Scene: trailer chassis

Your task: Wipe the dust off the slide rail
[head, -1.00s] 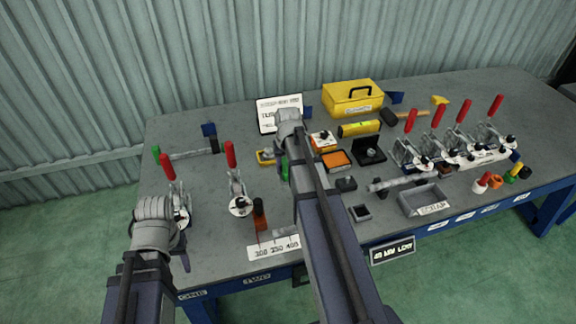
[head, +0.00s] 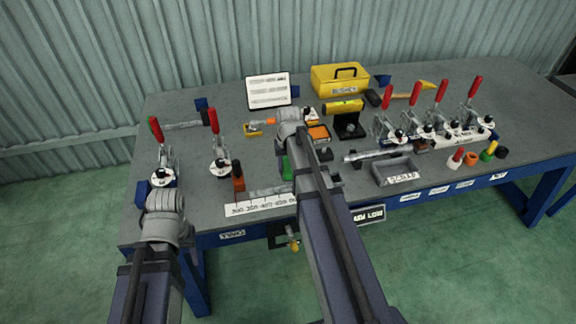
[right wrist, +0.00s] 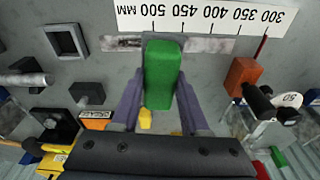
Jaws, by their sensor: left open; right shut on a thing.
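The slide rail (head: 264,191) is a flat grey strip behind a white ruler. In the right wrist view the rail (right wrist: 205,44) has pale and dark smears. My right gripper (right wrist: 160,108) is shut on a green block (right wrist: 162,75), which also shows in the head view (head: 287,168). The block's far end overlaps the rail in the wrist view; I cannot tell whether it touches. My right arm hides part of the rail in the head view. My left gripper (head: 146,190) is open at the table's left front, mostly hidden behind its wrist.
The ruler (head: 262,206) lies along the front edge. An orange-brown block (head: 238,178) stands at the rail's left end. Red-handled clamps (head: 220,160) stand left, with several more at right. A grey tray (head: 392,170) and yellow toolbox (head: 340,80) are further right.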

